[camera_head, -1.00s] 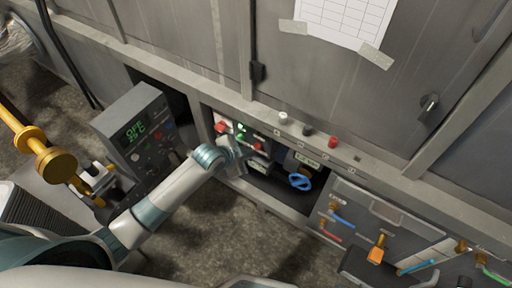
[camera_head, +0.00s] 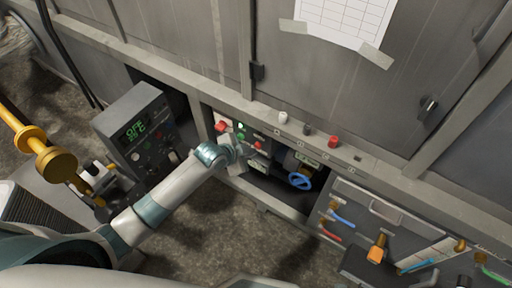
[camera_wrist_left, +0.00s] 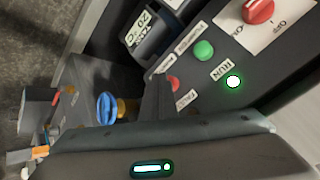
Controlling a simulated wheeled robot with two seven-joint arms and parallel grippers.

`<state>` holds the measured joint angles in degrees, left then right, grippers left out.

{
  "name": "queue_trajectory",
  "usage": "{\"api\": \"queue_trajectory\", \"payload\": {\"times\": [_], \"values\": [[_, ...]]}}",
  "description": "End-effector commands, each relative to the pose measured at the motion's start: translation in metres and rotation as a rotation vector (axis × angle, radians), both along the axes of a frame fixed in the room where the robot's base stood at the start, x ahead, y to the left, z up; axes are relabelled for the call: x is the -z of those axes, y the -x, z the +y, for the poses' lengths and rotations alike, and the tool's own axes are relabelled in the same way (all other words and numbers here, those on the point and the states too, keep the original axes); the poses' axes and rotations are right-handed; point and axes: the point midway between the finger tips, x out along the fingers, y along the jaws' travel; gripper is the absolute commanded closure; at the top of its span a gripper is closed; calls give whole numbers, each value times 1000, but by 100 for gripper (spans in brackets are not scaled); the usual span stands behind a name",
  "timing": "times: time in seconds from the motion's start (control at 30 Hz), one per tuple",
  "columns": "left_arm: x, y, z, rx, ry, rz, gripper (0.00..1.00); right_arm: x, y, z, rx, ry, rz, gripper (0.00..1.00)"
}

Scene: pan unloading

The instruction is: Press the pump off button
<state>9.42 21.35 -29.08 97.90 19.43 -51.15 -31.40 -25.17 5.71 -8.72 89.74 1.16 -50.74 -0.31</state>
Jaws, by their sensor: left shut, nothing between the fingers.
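The pump panel carries a red rotary switch (camera_head: 221,126), a lit lamp (camera_head: 240,126), a green button (camera_head: 241,137) and a red button (camera_head: 258,145). In the left wrist view the lamp (camera_wrist_left: 233,82) glows white-green beside a RUN label. The green button (camera_wrist_left: 204,50) is clear there. The red button (camera_wrist_left: 173,84) is partly hidden behind the fingers of my left gripper (camera_wrist_left: 159,82). In the head view my left gripper (camera_head: 240,151) is shut and empty, just in front of the panel and left of the red button. Contact cannot be told. My right gripper is not in view.
A grey controller box (camera_head: 136,128) with a green display stands left of my arm. A blue valve handle (camera_head: 300,181) is right of the panel. White, black and red (camera_head: 333,142) knobs sit on the ledge above. A drawer-like unit with pipes stands further right.

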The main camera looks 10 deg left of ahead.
Motion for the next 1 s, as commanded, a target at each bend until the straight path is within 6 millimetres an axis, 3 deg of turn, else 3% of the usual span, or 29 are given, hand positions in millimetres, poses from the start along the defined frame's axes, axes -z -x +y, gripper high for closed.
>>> {"api": "queue_trajectory", "payload": {"times": [0.73, 1.0], "values": [[0, -4, -2, 0, 1, -1, 100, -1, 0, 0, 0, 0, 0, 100], [-2, 2, 1, 0, 0, 0, 100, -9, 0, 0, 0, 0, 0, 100]]}}
